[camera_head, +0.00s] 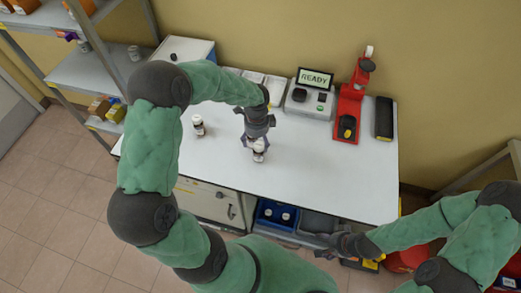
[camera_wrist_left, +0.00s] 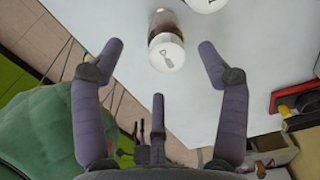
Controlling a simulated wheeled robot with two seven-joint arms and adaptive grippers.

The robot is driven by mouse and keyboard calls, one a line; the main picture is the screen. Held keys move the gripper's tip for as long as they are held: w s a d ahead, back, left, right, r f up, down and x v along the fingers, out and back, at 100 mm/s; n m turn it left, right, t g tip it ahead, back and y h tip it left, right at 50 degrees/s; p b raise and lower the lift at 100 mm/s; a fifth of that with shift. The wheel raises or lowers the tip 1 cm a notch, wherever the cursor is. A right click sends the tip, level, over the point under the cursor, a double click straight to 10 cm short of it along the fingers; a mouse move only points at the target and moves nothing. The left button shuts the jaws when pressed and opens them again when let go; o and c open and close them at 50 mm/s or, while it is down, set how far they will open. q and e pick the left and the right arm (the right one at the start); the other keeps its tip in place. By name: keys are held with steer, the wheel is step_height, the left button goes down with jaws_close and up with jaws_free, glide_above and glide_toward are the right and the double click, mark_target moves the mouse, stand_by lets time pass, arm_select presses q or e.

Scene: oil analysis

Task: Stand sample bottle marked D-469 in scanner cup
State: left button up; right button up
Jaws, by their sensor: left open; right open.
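A small bottle (camera_head: 259,153) with a white cap and dark contents stands on the white table below my left gripper (camera_head: 257,143). In the left wrist view the bottle (camera_wrist_left: 166,45) lies between the spread fingers of my left gripper (camera_wrist_left: 161,60), with no finger clearly touching it. A second white-capped bottle (camera_head: 198,127) stands further left on the table. No D-469 marking is readable on either. The scanner (camera_head: 309,98) at the back shows READY; a dark round spot (camera_head: 299,95), perhaps its cup, appears empty. My right gripper (camera_head: 345,244) is open below the table's front edge.
A white box (camera_head: 187,50) and pale trays are at the back left. Below the table, a blue bin (camera_head: 265,225) holds white-capped bottles. The table's front right is clear.

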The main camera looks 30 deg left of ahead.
mark_target(259, 152)
arm_select(q)
steer(key=f, duration=0.6)
steer(key=f+b, duration=0.1)
steer(key=f, duration=0.2)
steer(key=shift+w+d, duration=0.2)
steer(key=shift+w, duration=0.15)
steer(key=shift+c, duration=0.2)
steer(key=c, duration=1.4)
steer(key=shift+r, duration=0.15)
